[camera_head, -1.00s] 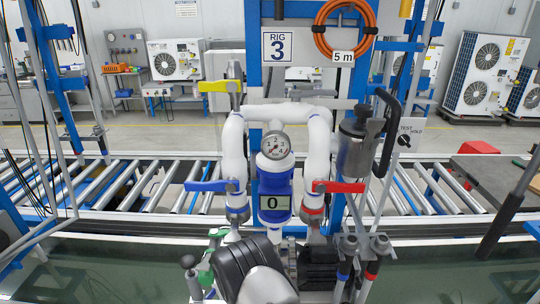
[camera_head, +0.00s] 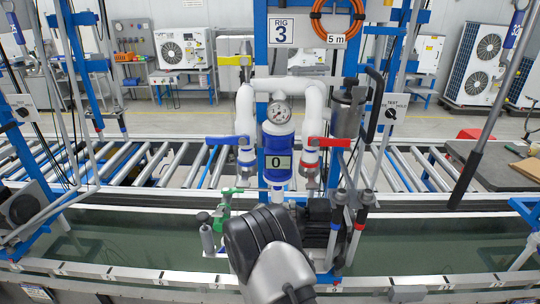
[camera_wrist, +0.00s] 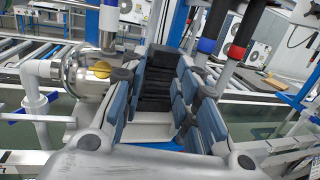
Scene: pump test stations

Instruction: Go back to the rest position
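My arm (camera_head: 270,255) rises from the bottom middle of the head view, with its dark end in front of the lower part of the rig 3 pump station. In the wrist view my gripper (camera_wrist: 160,85) shows two blue-padded fingers standing apart. No held object shows between them. A black ribbed pump motor (camera_wrist: 162,80) is seen through the gap. It also shows in the head view (camera_head: 316,222), right of my arm's end. I cannot tell how far the fingertips are from it. In the head view the fingertips are hidden behind my arm.
White pipes (camera_head: 312,100) with lever handles, a pressure gauge (camera_head: 279,113) and a blue unit showing 0 (camera_head: 279,163) stand above my arm. A roller conveyor (camera_head: 405,170) runs behind. A grey post (camera_head: 495,105) slants at right.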

